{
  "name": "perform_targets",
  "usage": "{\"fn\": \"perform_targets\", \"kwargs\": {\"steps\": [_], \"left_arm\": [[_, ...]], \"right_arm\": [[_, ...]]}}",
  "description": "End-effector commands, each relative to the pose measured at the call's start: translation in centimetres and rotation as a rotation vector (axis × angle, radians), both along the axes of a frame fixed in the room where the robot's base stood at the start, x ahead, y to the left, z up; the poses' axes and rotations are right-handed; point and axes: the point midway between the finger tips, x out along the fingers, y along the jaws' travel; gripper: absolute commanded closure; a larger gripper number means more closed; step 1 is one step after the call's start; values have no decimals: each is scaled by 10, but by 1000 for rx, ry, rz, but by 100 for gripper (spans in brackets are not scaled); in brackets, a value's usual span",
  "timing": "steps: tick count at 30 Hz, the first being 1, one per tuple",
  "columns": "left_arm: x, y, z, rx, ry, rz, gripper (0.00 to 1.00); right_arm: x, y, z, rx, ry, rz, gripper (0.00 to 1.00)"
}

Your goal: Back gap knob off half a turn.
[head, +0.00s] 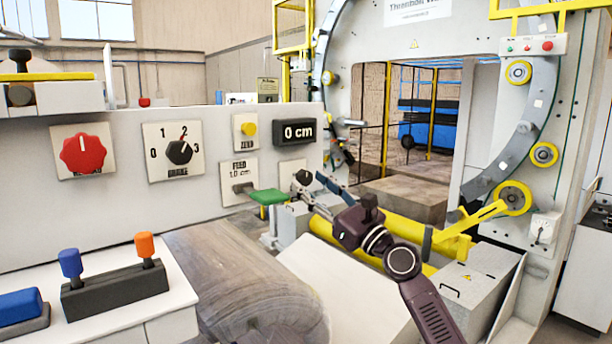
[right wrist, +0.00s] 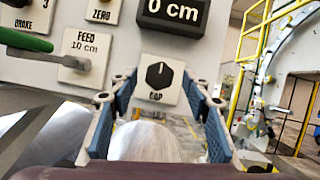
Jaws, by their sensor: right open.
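The gap knob (right wrist: 160,76) is a black dial on a white plate marked GAP, with its white pointer line straight up in the right wrist view. In the head view the knob (head: 303,177) shows at the right end of the grey panel, its plate partly covered by my gripper. My right gripper (head: 316,193) is open and empty in front of it. In the right wrist view the blue-padded fingers (right wrist: 160,102) stand either side of the knob's plate, apart from the knob. My left gripper is in neither view.
A display (head: 296,132) reading 0 cm sits above the knob. The feed lever's green handle (head: 269,197) sticks out just left of my gripper. The brake dial (head: 179,152) and red knob (head: 82,154) are further left. A large ring machine (head: 540,95) stands right.

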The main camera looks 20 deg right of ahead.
Motion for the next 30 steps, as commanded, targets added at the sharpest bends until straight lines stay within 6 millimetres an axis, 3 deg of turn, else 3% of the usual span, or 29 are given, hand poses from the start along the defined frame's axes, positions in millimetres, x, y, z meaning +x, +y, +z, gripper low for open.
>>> {"fn": "perform_targets", "kwargs": {"steps": [6, 18, 30], "left_arm": [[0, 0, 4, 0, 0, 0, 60], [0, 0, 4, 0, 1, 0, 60], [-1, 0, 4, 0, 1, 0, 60]], "right_arm": [[21, 10, 9, 0, 1, 0, 56], [26, 12, 11, -2, 0, -1, 57], [26, 12, 10, -2, 1, -1, 98]]}}
